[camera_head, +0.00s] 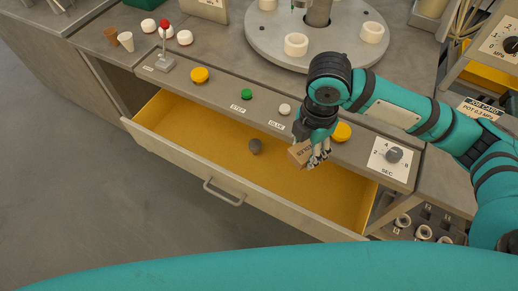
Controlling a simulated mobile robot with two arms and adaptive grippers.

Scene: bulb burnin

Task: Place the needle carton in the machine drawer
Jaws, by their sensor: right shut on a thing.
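The needle carton (299,154) is a small brown cardboard box with dark lettering, partly hidden by the fingers. My right gripper (318,157) is shut on it and holds it tilted over the right part of the machine drawer. The machine drawer (190,140) is pulled open, with a yellow inside and a grey front with a handle (224,192). Whether the carton touches the drawer cannot be told. My left gripper is not in view.
A control panel behind the drawer carries a red-knobbed lever (165,45), yellow, green and white buttons, and a SEC dial (393,156). A round turntable (270,47) with white rings stands behind. The drawer's left part is clear.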

